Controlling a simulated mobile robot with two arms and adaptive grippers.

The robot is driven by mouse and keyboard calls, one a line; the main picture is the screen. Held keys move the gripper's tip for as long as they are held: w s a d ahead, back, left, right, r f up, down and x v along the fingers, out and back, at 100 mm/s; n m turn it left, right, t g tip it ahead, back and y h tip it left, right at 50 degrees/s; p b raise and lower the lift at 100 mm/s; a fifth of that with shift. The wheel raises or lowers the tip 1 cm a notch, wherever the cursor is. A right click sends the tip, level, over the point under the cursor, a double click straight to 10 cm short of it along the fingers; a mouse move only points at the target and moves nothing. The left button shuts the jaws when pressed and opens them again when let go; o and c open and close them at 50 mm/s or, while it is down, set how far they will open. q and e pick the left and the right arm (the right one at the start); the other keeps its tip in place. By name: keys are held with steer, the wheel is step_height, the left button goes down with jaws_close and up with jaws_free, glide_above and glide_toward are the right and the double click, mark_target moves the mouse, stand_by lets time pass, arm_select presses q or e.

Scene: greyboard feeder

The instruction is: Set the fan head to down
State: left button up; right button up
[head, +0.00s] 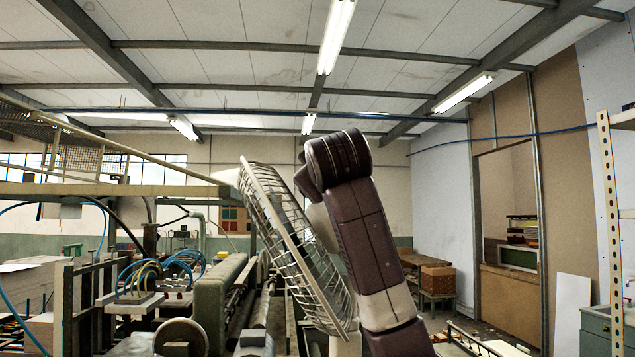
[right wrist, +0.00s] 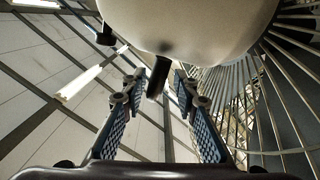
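The fan's round wire cage (head: 282,240) stands in the middle of the head view. It is tilted, its top leaning left, so its face points left and downward. The pale motor housing (head: 320,222) is behind the cage, partly hidden by my right arm. In the right wrist view the housing (right wrist: 190,22) fills the top and the cage wires (right wrist: 265,95) are at right. A dark knob (right wrist: 158,77) under the housing appears between the fingertips of my right gripper (right wrist: 160,88). The fingers are apart; I cannot tell whether they touch the knob. My left gripper is out of view.
A long machine with rollers (head: 222,290) and blue hoses stands left of the fan. A wooden table with a box (head: 437,280) is behind at right. A metal shelf post (head: 610,220) stands at far right. Open floor space shows right of my arm.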

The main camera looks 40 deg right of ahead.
steer(key=shift+s+r, duration=0.1)
steer(key=shift+s, duration=0.25)
steer(key=v, duration=1.1)
steer(key=shift+a, duration=0.2)
steer(key=shift+s, duration=0.1)
